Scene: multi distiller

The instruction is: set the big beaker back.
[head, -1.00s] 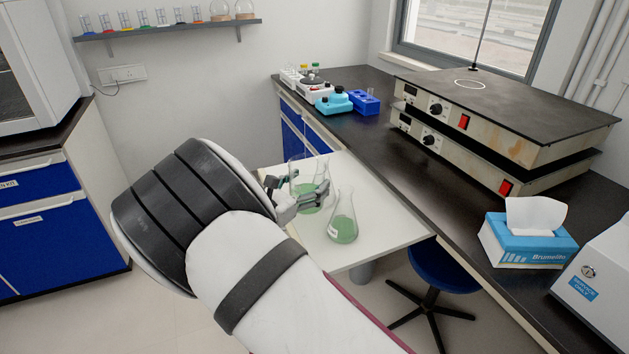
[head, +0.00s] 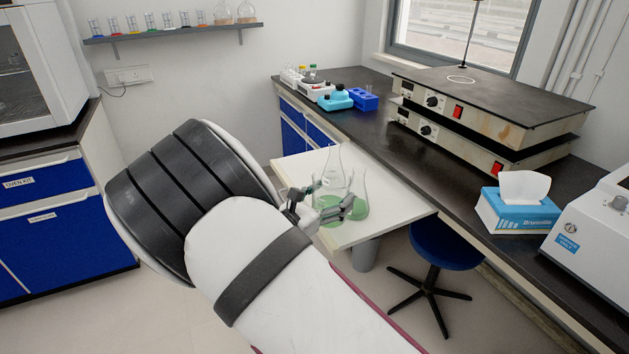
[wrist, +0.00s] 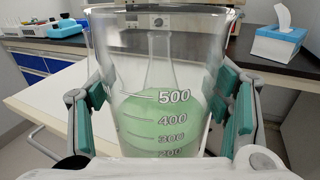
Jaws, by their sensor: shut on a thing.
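The big beaker (wrist: 172,105) is clear glass with white marks up to 500, and it stands roughly upright in the wrist view. My gripper (wrist: 158,108) is shut on it, with green pads on both sides. In the head view the gripper (head: 333,211) holds the beaker (head: 329,203) over or on the small white table; contact with the top cannot be told. A conical flask (head: 361,208) with green liquid stands close behind and right of the beaker. Clear glass with a narrow neck (head: 335,155) also rises behind it. Whether the green seen through the beaker is its own contents is unclear.
The white table top (head: 395,205) has free room at right. A blue stool (head: 440,248) stands beside it. The dark bench (head: 425,150) holds hot plates (head: 480,125), a tissue box (head: 519,207) and a blue rack (head: 363,99).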

